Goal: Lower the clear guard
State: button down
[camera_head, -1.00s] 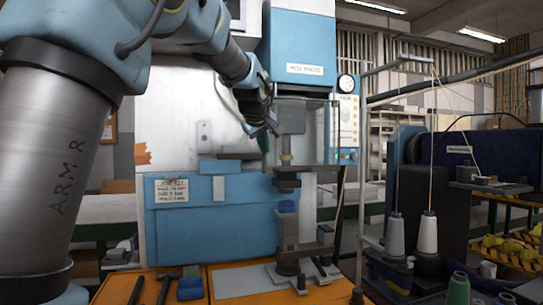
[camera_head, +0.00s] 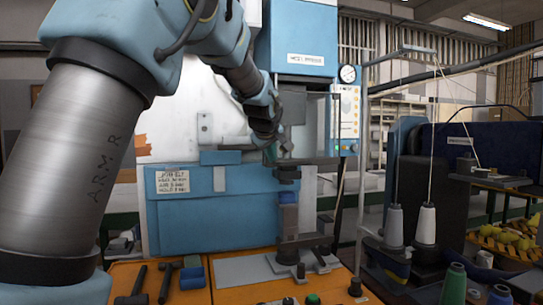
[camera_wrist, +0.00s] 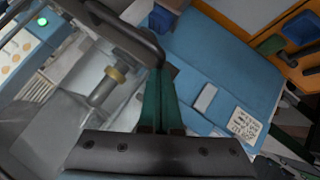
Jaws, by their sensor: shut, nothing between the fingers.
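The clear guard (camera_head: 322,125) is a see-through panel with a dark frame at the front of the blue press, below its head. Its dark lower bar (camera_head: 318,160) runs across above the press's lower tooling. In the wrist view a dark rounded bar (camera_wrist: 122,32) of the guard crosses the upper left, with the clear panel beside it. My gripper (camera_head: 270,156) is at the guard's left side, partly hidden by my wrist. In the wrist view its green fingers (camera_wrist: 160,98) are together and empty, their tips close to the bar; whether they touch it I cannot tell.
The press (camera_head: 297,40) has a gauge and control panel (camera_head: 347,115) at right. Hammers (camera_head: 165,283) and a blue block (camera_head: 192,277) lie on the orange bench, left of the metal plate. Thread cones (camera_head: 426,225) and a sewing machine stand at right.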

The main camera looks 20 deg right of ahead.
notch_tip(320, 180, down, 22)
jog(key=b, duration=1.6)
jog(key=shift+b, duration=0.3)
jog(key=shift+s+f, duration=0.1)
jog(key=shift+f, duration=0.1)
